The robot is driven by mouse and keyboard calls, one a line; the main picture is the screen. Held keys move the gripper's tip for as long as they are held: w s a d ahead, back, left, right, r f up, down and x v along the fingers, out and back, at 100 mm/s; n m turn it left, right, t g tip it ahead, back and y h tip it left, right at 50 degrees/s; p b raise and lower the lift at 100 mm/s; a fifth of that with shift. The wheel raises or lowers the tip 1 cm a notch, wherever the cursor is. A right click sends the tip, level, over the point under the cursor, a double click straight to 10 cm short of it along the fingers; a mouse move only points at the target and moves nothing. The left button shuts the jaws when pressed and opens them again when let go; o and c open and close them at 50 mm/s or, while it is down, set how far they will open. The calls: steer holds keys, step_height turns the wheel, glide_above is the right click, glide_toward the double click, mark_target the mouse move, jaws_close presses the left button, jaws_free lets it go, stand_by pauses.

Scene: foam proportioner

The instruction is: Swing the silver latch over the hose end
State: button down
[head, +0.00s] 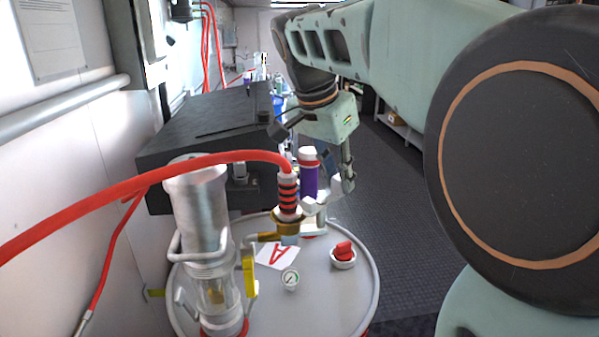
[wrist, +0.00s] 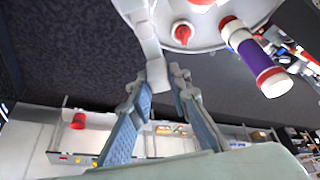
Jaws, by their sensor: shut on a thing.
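The red hose (head: 140,180) ends in a red-and-black ribbed hose end (head: 288,195), which stands upright on a brass fitting (head: 272,237) above the drum top. The silver latch (head: 318,217) is at the right of the hose end, apart from its ribbed part. In the wrist view the pale latch arm (wrist: 150,48) runs down from the drum to between my fingertips. My gripper (head: 347,184) is to the right of the hose end; in the wrist view my gripper (wrist: 161,80) is shut on the latch arm. Its exact contact is small and hard to see.
A purple bottle (head: 309,178) stands close behind the hose end. A black case (head: 205,130) is at the back left. Dark floor is open at right.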

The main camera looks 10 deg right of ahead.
mark_target(323, 202)
steer(key=shift+s+d+r+m+g+h+p, duration=0.15)
steer(key=shift+s+m+g, duration=0.35)
steer(key=shift+m, duration=0.75)
steer(key=shift+s+d+f+m+g+h+p, duration=0.1)
steer(key=shift+s+d+m+g+h+p, duration=0.25)
steer(key=shift+m, duration=0.85)
steer(key=shift+s+r+m+g+p, duration=0.1)
steer(key=shift+s+m+g, duration=0.5)
steer(key=shift+m, duration=0.65)
steer(key=c, duration=1.8)
jaws_free()
steer(key=shift+s, duration=0.1)
steer(key=v, duration=1.1)
steer(key=shift+a+r, duration=0.25)
steer(key=shift+r, duration=0.1)
